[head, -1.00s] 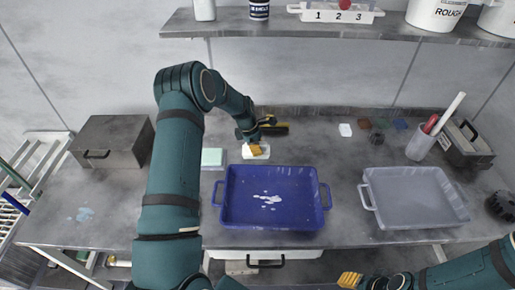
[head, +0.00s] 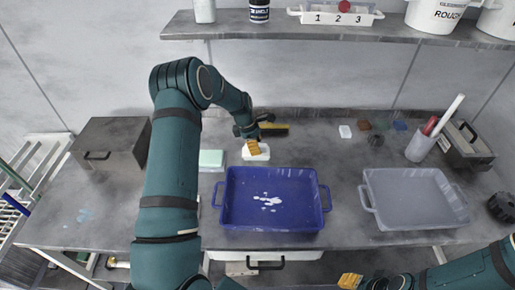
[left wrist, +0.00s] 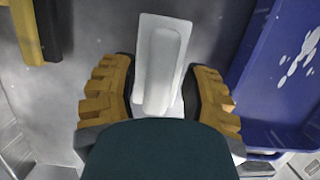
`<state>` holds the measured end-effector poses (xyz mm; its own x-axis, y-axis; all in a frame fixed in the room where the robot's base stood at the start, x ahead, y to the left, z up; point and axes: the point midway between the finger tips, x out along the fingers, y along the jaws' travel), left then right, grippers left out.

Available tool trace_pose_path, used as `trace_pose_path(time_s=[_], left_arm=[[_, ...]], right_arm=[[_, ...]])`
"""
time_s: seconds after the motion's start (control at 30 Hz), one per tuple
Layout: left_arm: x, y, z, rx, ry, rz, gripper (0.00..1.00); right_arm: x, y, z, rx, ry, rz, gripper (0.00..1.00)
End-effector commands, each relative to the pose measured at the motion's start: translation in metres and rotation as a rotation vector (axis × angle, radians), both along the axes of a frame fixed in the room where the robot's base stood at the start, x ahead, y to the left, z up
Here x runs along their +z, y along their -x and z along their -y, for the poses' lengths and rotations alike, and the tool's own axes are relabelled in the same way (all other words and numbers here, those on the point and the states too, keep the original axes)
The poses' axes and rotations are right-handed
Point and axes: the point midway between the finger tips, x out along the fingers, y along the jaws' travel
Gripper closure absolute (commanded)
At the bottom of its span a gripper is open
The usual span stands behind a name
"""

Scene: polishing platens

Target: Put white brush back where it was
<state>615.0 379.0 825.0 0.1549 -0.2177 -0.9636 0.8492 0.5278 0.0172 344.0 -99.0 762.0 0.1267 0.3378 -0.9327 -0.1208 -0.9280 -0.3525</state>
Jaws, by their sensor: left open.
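The white brush (head: 262,155) lies on the bench behind the blue tray. In the left wrist view the white brush (left wrist: 160,65) shows a raised white handle on a flat white base. My left gripper (head: 253,147) is right at it. In the wrist view the yellow fingers of the left gripper (left wrist: 160,98) stand open on either side of the handle, with gaps showing. The near end of the brush is hidden by my gripper. My right gripper (head: 350,280) is low at the front of the bench, far from the brush; its finger opening is unclear.
The blue tray (head: 228,215) with white splashes stands just in front of the brush. A black and yellow brush (head: 276,129) lies behind it. A pale green block (head: 211,158) is to the left. A grey tray (head: 372,205) stands to the right.

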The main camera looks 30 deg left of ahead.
Motion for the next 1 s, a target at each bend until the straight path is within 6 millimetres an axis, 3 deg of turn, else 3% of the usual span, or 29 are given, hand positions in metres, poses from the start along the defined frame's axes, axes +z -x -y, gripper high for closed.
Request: trace_pose_path(time_s=[0.2, 0.43, 0.63, 1.0], left_arm=[[0.049, 0.007, -0.01, -0.001, -0.002, 0.003, 0.54], [0.083, 0.013, -0.018, 0.0, -0.001, 0.002, 0.54], [0.093, 0.015, -0.021, -0.002, 0.0, 0.0, 0.54], [0.094, 0.015, -0.021, -0.002, 0.0, 0.0, 0.54]], right_arm=[[0.008, -0.002, 0.0, -0.004, 0.001, 0.005, 0.53], [0.013, -0.004, 0.001, -0.007, 0.002, 0.009, 0.53], [0.014, -0.005, 0.001, -0.008, 0.002, 0.011, 0.53], [0.014, -0.005, 0.001, -0.008, 0.002, 0.011, 0.53]])
